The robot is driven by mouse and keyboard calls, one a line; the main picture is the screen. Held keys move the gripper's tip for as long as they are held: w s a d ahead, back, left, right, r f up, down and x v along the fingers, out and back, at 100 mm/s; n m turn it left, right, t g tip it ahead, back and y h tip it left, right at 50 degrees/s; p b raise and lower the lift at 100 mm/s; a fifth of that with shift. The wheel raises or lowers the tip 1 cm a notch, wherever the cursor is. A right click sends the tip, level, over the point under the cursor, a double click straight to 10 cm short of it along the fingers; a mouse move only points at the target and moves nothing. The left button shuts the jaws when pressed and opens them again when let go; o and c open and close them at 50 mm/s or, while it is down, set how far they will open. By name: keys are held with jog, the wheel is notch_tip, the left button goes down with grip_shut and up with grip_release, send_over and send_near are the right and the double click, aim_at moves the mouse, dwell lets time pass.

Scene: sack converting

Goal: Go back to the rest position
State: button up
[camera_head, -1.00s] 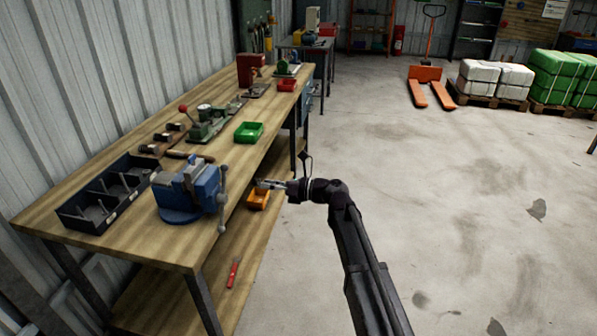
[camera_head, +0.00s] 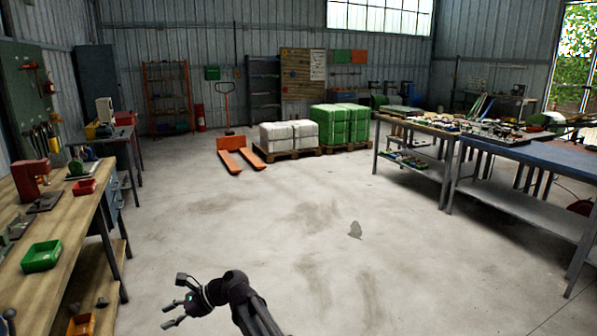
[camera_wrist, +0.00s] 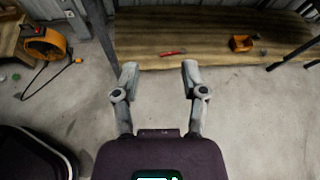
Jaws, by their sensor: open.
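My gripper (camera_head: 176,314) is open at the lower left of the head view, in the air over the floor to the right of the workbench. In the wrist view my gripper (camera_wrist: 157,72) shows two spread fingers with nothing between them. Beyond the fingertips lies the bench's lower wooden shelf (camera_wrist: 215,28), with a red-handled tool (camera_wrist: 173,53) and an orange bin (camera_wrist: 241,43) on it. The gripper touches none of these.
The wooden workbench (camera_head: 60,222) runs along the left, with a green bin (camera_head: 42,256) on top. A pallet jack (camera_head: 240,152) and wrapped sack stacks stand at the back. A blue-topped table (camera_head: 520,152) stands right.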

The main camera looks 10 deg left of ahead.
jog(key=w+d+f+n+t+h, duration=0.2)
jog(key=d+f, duration=0.1)
jog(key=d, duration=0.7)
jog(key=w+d+f+n+t+h, duration=0.1)
jog(key=w+d+f+n+h, duration=0.15)
jog(key=d, duration=0.65)
jog(key=w+d+f+n+t+h, duration=0.1)
jog(key=w+d+f+n+t, duration=0.15)
jog(key=d, duration=0.75)
jog(key=s+d+f+n+h, duration=0.2)
jog(key=s+d+h, duration=0.1)
jog(key=d, duration=1.2)
jog(key=s+d+f+n+h, duration=0.2)
jog(key=d+h, duration=0.2)
jog(key=d, duration=1.1)
notch_tip(320, 180, up, 13)
jog(key=p, duration=1.2)
jog(key=shift+s+f+n, duration=0.15)
jog(key=shift+f+n, duration=0.05)
jog(key=shift+n, duration=0.1)
jog(key=shift+a, duration=0.15)
